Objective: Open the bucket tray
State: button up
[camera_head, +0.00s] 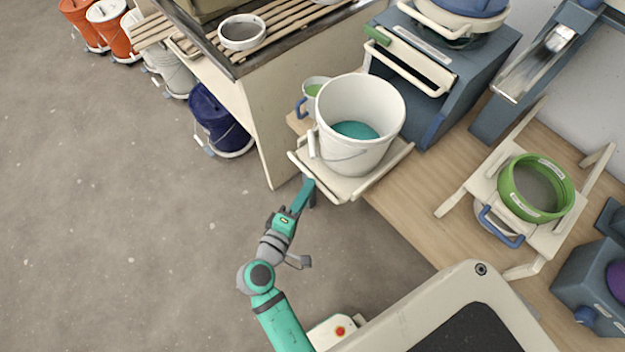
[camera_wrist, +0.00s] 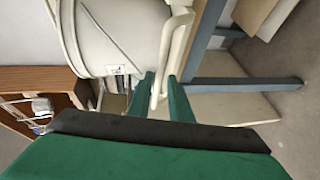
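The bucket tray (camera_head: 383,178) is a cream tray with raised rails. It sticks out past the front edge of the wooden bench. A large white bucket (camera_head: 378,100) with teal glaze inside stands upright on it. My gripper (camera_head: 306,186) is at the tray's front rail. In the wrist view, the two green fingers of my gripper (camera_wrist: 160,78) lie on either side of a cream bar (camera_wrist: 158,92) and look closed on it. The white bucket (camera_wrist: 118,35) fills the upper left of that view. The tray's far end is hidden behind the bucket.
A small pitcher with a blue handle (camera_head: 301,107) stands left of the bucket. A blue-grey machine (camera_head: 440,85) is behind it. A green sieve (camera_head: 535,188) sits on a cream frame at right. A cabinet (camera_head: 262,125) stands left; the floor in front is clear.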

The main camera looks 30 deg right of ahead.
jog(key=v, duration=0.6)
dwell(0.5)
jog(key=s+a+f+t+y, duration=0.3)
jog(key=s+a+f+y, duration=0.4)
jog(key=a+f+y, duration=0.3)
jog(key=s+a+r+m+t+y, duration=0.2)
jog(key=s+r+m, duration=0.3)
jog(key=s+r, duration=0.5)
jog(key=shift+a+r+m+t+y, duration=0.3)
jog(key=shift+r+m+t+y, duration=0.1)
jog(key=shift+r+t+y, duration=0.35)
dwell(0.7)
